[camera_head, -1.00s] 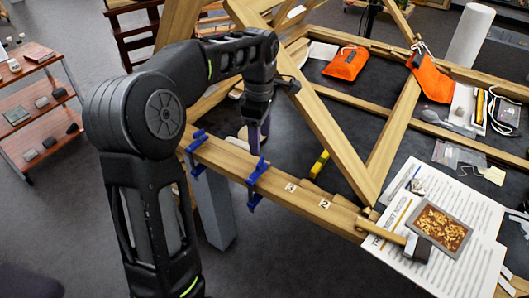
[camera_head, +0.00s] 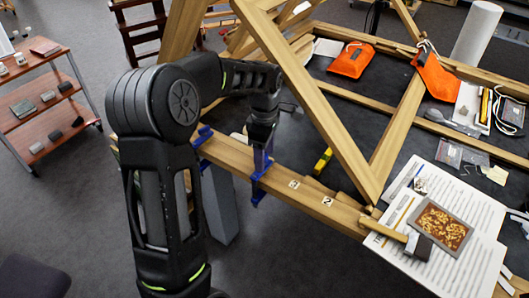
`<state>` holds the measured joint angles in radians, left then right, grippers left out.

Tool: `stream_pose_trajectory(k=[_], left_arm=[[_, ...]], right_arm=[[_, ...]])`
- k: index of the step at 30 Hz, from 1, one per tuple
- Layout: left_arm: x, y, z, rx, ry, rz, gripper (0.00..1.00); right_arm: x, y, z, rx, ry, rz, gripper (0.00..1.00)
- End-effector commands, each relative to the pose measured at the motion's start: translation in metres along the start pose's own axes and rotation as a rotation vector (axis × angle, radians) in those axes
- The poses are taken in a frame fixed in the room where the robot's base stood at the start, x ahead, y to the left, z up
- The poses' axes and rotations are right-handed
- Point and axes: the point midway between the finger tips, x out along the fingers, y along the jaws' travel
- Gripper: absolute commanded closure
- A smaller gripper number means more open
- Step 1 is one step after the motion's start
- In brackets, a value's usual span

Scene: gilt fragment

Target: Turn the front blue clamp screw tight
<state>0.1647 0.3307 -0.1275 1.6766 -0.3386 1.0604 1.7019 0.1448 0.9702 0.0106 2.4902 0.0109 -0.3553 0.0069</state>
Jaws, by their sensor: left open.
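Two blue clamps grip the wooden front beam (camera_head: 228,153). The right one (camera_head: 258,190) is nearer the middle of the beam; its lower part hangs below the beam's front edge. The left one (camera_head: 203,137) is partly hidden behind my left arm. My left gripper (camera_head: 262,158) points down at the right clamp's upper end, its fingers open. The fingers overlap the clamp's top in this view, so I cannot tell whether they touch it. The clamp's screw is not clearly distinguishable. My right gripper is not in view.
A slanted wooden strut (camera_head: 310,95) rises just right of my left gripper. A yellow-and-black item (camera_head: 323,160) lies behind the beam. A hammer (camera_head: 417,245) and a framed gilt piece (camera_head: 442,227) lie on papers at the right. A shelf cart (camera_head: 42,100) stands at the left.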

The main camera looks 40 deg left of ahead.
Motion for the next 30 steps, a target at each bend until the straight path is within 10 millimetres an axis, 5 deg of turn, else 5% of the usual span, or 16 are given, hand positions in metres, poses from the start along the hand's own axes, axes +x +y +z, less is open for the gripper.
stream_pose_trajectory(k=[7,30], left_arm=[[0.0006,-0.0001,0.0002,0.000,0.000,0.000,0.42],[0.0003,-0.0001,0.0003,0.001,0.000,0.000,1.00]], right_arm=[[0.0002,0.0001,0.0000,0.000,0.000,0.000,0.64],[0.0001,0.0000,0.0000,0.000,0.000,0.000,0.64]])
